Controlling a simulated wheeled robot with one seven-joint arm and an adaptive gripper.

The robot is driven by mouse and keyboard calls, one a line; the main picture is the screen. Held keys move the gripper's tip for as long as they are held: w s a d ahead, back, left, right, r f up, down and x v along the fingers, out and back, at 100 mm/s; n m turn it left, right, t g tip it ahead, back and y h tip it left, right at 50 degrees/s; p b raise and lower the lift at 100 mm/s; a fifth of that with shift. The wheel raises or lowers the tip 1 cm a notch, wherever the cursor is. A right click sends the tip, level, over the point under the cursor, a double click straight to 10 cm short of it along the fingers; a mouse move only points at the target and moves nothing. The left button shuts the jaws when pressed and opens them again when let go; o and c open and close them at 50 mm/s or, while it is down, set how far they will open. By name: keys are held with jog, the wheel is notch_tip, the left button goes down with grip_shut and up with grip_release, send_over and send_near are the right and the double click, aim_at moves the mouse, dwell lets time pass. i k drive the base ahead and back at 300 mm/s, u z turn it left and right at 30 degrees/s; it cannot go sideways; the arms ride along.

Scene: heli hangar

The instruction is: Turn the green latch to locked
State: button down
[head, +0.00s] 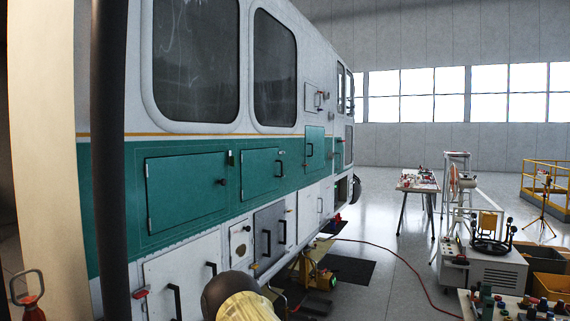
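The white vehicle body (200,255) with a green band fills the left and middle of the head view. A large green hatch (185,190) on the band looks closed. A small dark green latch-like piece (231,158) sits at its upper right edge, with a dark round knob (222,182) below. A smaller green hatch (262,172) to the right has a dark handle (278,169). Which fitting is the green latch, and its turned position, I cannot tell at this size. My gripper is not in view.
A rounded dark and yellow object (245,303) stands low in front of the vehicle. A red hose (400,262) crosses the floor. A grey wheeled cart (484,268) and a work table (417,186) stand at right. Open floor (385,235) lies between the vehicle and cart.

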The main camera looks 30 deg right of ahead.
aim_at(230, 159)
jog(key=z, duration=0.8)
